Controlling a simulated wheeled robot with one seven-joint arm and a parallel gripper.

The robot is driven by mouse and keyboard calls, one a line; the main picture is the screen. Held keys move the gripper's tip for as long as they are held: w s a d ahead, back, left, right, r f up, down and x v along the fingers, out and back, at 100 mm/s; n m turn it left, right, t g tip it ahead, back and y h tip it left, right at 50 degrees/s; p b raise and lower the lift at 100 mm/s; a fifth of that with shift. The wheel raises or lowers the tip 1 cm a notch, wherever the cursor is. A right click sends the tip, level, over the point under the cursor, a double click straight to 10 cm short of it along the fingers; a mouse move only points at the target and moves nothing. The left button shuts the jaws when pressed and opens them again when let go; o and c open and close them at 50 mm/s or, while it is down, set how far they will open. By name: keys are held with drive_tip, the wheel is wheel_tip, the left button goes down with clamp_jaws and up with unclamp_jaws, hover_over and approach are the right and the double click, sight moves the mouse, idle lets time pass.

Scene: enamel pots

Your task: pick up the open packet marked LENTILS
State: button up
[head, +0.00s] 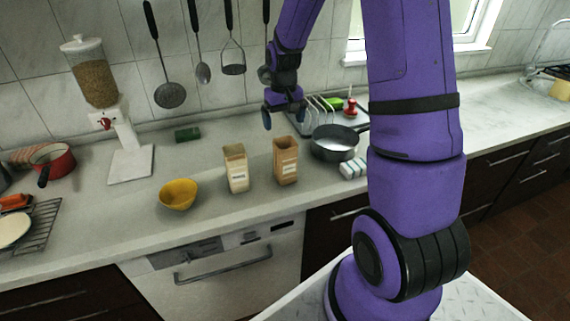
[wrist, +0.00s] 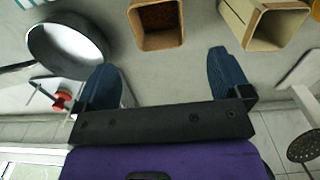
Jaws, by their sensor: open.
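Two open-topped packets stand upright on the counter in the head view. One is a brown packet (head: 286,162), the other a cream packet (head: 237,172) to its left. Each has a small front label, too small to read surely, so I cannot tell which says LENTILS. My gripper (head: 284,117) is open and empty, above the counter and behind the brown packet. In the wrist view, the brown packet (wrist: 158,40) lies ahead of the gap between the fingers (wrist: 165,70), and the cream packet (wrist: 262,28) is off to the right. Neither packet is touched.
A dark pan (head: 335,145) stands right of the brown packet, with a striped cloth (head: 353,169) before it and a rack (head: 318,108) behind. A yellow bowl (head: 178,194) is left of the cream packet. A grain dispenser (head: 97,85) stands further left. Utensils hang on the wall.

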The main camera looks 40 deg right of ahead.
sight(285, 161)
wheel_tip(285, 161, down, 11)
drive_tip(key=shift+s+r, duration=0.2)
drive_tip(key=shift+s, duration=0.1)
idle(0.4)
drive_tip(key=c, duration=1.6)
drive_tip(key=shift+o, duration=0.2)
drive_tip(key=shift+r, duration=0.2)
